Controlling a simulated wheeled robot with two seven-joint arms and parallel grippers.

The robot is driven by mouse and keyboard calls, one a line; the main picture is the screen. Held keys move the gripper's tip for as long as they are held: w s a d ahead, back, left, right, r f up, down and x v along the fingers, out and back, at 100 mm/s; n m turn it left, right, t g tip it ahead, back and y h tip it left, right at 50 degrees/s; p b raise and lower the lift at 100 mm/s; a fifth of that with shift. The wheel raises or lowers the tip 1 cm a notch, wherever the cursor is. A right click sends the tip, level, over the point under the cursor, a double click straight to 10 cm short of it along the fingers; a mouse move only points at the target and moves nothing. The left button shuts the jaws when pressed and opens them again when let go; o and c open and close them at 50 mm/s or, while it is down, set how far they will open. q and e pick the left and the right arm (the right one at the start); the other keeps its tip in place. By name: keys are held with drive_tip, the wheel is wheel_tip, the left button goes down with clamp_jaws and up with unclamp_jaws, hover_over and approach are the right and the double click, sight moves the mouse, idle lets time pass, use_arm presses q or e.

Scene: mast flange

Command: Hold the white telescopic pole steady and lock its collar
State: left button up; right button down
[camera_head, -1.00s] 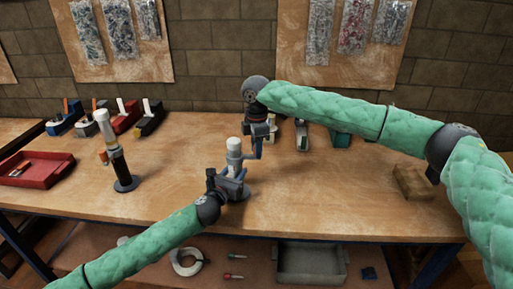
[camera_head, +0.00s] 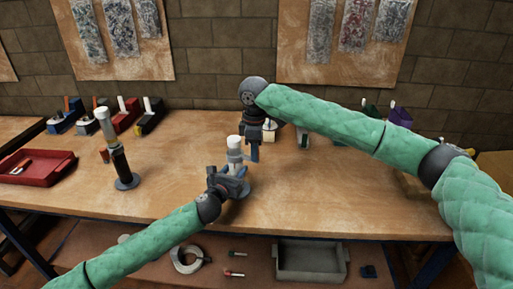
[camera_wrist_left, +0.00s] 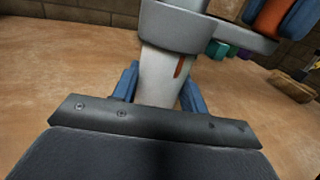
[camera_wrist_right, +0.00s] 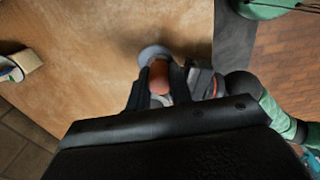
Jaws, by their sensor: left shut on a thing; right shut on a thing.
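The white telescopic pole (camera_head: 234,142) stands upright on the bench in the middle of the head view. My left gripper (camera_head: 236,172) is shut around its shaft; in the left wrist view the white shaft (camera_wrist_left: 160,76) is between the blue fingers, with a red mark on it. The grey collar (camera_wrist_left: 170,28) sits just above, its arm reaching right. My right gripper (camera_head: 255,156) points down beside the pole and is shut on the orange lever (camera_wrist_right: 159,76) of the collar. The orange piece also shows in the left wrist view (camera_wrist_left: 271,16). The fingers partly hide collar and lever.
A second, dark pole with a white top (camera_head: 117,158) stands at the left. A red tray (camera_head: 38,168) is at the far left, and several coloured bins (camera_head: 125,115) line the back. The bench's front middle is clear. A grey tray (camera_head: 309,262) is on the lower shelf.

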use_arm(q)
drive_tip(key=shift+d, duration=0.1)
drive_tip(key=shift+s, duration=0.1)
use_arm(e)
drive_tip(key=s+a+m, duration=0.4)
drive_tip(key=a+m, duration=0.1)
drive_tip(key=m, duration=0.6)
drive_tip(key=shift+a+m, duration=0.3)
drive_tip(key=shift+a, duration=0.05)
drive_tip(key=c, duration=1.2)
unclamp_jaws()
drive_tip(key=shift+c, duration=0.2)
